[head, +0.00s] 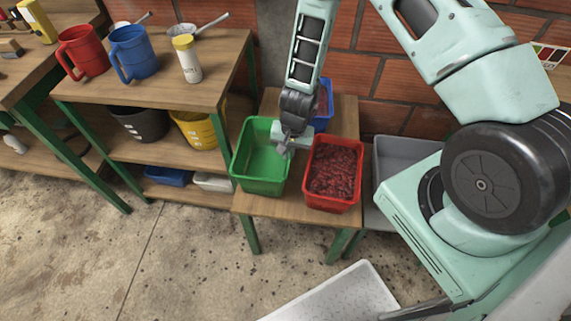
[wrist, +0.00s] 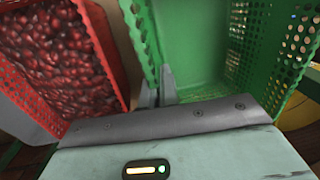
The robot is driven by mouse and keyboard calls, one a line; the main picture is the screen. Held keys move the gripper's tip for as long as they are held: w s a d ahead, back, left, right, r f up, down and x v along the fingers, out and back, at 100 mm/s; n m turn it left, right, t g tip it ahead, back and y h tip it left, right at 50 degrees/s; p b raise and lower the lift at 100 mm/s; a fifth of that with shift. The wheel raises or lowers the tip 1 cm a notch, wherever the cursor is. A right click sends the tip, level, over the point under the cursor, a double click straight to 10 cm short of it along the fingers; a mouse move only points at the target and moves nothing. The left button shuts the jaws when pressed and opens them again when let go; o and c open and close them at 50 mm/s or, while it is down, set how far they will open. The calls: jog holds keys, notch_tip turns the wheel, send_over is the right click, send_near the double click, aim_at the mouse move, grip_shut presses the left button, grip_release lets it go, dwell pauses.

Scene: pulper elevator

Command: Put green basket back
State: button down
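The green basket (head: 262,184) is empty and stands upright at the left end of the low wooden table, its left side near or over the table edge. I cannot tell if its base touches the table. My gripper (head: 284,149) is at the basket's right wall, pointing down. In the wrist view the green basket (wrist: 195,45) fills the middle and right, and the two grey fingers of my gripper (wrist: 158,88) are close together with the basket's wall between them. The part of the wall between the fingertips is hidden.
A red basket (head: 332,203) full of red berries stands close to the right of the green one. A blue basket (head: 323,108) is behind my wrist. A grey bin (head: 397,160) is further right. A shelf (head: 165,92) with mugs stands left. Floor in front is clear beside a white tray (head: 340,295).

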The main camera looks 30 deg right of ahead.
jog(key=shift+f, duration=2.35)
jog(key=c, duration=1.7)
grip_release()
